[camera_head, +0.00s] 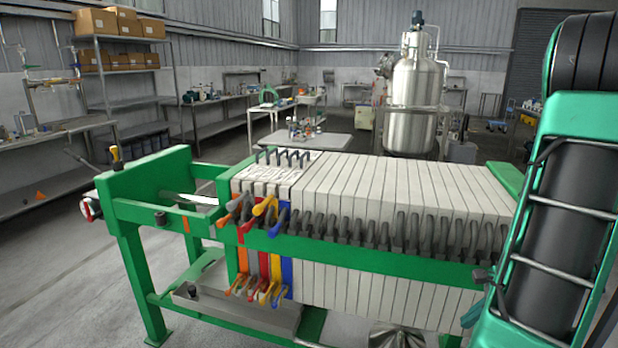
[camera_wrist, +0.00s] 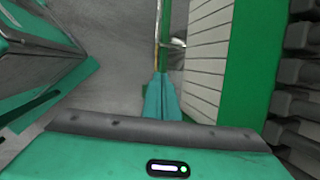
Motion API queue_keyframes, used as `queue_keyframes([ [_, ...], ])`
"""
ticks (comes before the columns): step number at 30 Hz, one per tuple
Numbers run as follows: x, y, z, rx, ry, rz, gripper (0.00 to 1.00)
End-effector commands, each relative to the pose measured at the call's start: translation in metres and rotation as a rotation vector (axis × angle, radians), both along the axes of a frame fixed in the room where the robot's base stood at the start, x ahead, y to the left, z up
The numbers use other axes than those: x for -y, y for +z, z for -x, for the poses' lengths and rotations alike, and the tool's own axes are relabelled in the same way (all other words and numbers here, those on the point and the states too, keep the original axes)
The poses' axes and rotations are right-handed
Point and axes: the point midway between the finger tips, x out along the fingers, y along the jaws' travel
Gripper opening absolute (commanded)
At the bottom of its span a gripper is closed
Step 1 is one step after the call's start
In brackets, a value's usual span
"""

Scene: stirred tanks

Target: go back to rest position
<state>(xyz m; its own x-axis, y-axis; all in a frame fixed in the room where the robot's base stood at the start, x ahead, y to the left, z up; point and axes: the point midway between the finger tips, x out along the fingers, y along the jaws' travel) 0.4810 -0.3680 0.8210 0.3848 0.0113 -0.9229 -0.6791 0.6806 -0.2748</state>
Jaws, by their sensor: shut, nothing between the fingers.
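My gripper (camera_wrist: 161,97) shows in the wrist view as two teal fingers pressed together, with nothing between them. It points down beside the white plates (camera_wrist: 205,60) and green rail (camera_wrist: 250,60) of a filter press, over the grey floor. I cannot tell whether it touches the press. In the head view, my green and black arm fills the right edge and hides the right end of the press. The green-framed filter press (camera_head: 390,245) stands in front of me, with a row of white plates and coloured handles at its left part.
A steel tank (camera_head: 415,95) stands behind the press. A grey table (camera_head: 305,143) is behind its middle. Shelves with cardboard boxes (camera_head: 105,22) and a workbench (camera_head: 55,135) line the left side. A metal tray (camera_head: 240,305) lies under the press. Grey floor (camera_head: 60,265) is open at the left front.

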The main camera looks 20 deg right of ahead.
Motion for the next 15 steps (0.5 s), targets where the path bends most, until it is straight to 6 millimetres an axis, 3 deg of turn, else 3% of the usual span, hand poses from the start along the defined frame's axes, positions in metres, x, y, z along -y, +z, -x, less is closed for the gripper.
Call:
queue_keyframes([
  [7, -0.061, 0.045, -0.009, -0.116, 0.509, 0.137, 0.00],
  [15, -0.120, 0.091, 0.006, -0.214, 1.016, 0.249, 0.00],
])
